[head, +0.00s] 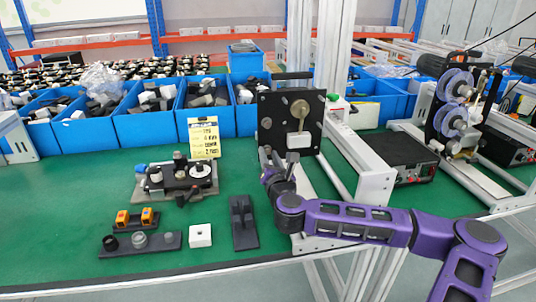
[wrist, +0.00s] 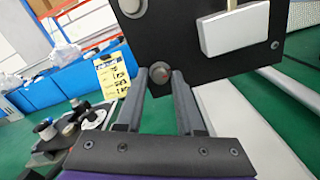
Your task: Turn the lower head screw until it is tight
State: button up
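The black upright plate (head: 280,112) of the head stands on a light metal frame. The lower head screw (wrist: 160,71) is a round grey knob with a small red mark, near the plate's lower left corner. A larger upper knob (wrist: 132,6) is cut by the top edge of the wrist view. My gripper (wrist: 159,76) points at the plate with its two grey fingers apart, their tips on either side of the lower screw. I cannot tell whether they touch it. In the head view my gripper (head: 267,155) is at the plate's lower left and hides the screw.
A white block (wrist: 234,28) is on the plate, right of the screw. A yellow label card (head: 204,138) and a fixture with knobs (head: 177,178) stand left of my gripper. Blue bins (head: 145,128) line the back. The green table (head: 80,215) has free room at front left.

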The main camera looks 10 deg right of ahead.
jog(key=shift+o, duration=0.4)
jog(key=shift+r+n+p, duration=0.2)
jog(key=shift+n+p, duration=0.15)
jog(key=shift+n, duration=0.35)
jog(key=n+p, duration=0.1)
jog(key=n, duration=0.5)
jog(key=n+p, duration=0.1)
jog(key=n, duration=0.1)
jog(key=shift+f+n, duration=0.2)
jog(key=shift+n, duration=0.1)
